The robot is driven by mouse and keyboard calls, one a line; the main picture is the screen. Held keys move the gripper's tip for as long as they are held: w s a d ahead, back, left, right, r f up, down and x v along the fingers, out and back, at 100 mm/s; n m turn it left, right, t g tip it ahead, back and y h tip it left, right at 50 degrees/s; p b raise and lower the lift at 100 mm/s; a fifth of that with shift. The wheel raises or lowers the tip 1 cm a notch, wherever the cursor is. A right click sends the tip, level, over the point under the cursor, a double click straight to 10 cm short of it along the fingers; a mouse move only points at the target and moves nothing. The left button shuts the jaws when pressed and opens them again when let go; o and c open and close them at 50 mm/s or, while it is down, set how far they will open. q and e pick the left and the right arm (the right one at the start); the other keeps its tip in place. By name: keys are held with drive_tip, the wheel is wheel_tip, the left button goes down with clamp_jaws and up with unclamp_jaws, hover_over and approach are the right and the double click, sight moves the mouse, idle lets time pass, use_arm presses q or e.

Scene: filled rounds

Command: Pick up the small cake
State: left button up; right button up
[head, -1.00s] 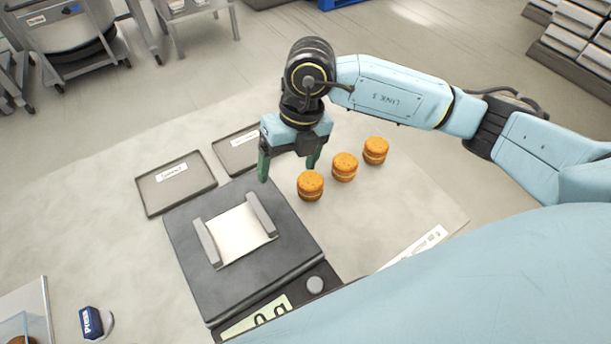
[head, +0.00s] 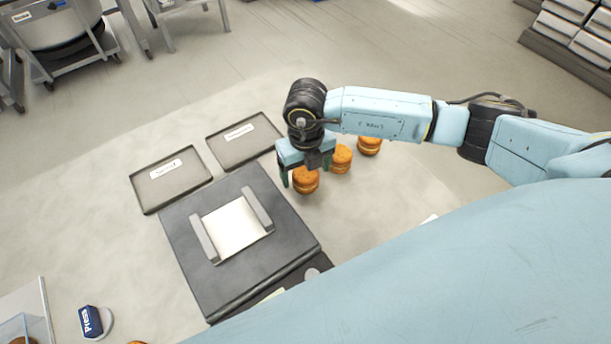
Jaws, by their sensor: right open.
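Three small round orange-brown filled cakes stand in a slanting row on the table, right of the scale. The nearest cake (head: 306,181) is at my right gripper (head: 305,180); the middle cake (head: 341,160) and the far cake (head: 369,145) stand just behind it to the right. My right gripper is open and low. One green finger is left of the nearest cake, and the other is mostly hidden, so I cannot tell whether they touch it. The cakes look alike in size here. My left gripper is not in view.
A dark scale (head: 178,243) with a bright plate (head: 236,229) between two grey rails lies left of the gripper. Two labelled trays (head: 150,189) (head: 226,157) lie behind it. A blue press block (head: 91,321) is at the lower left. My arm covers the lower right.

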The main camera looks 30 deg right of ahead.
drive_tip(key=shift+f, duration=1.25)
drive_tip(key=c, duration=0.8)
drive_tip(key=shift+o, duration=0.2)
drive_tip(key=shift+r, duration=0.1)
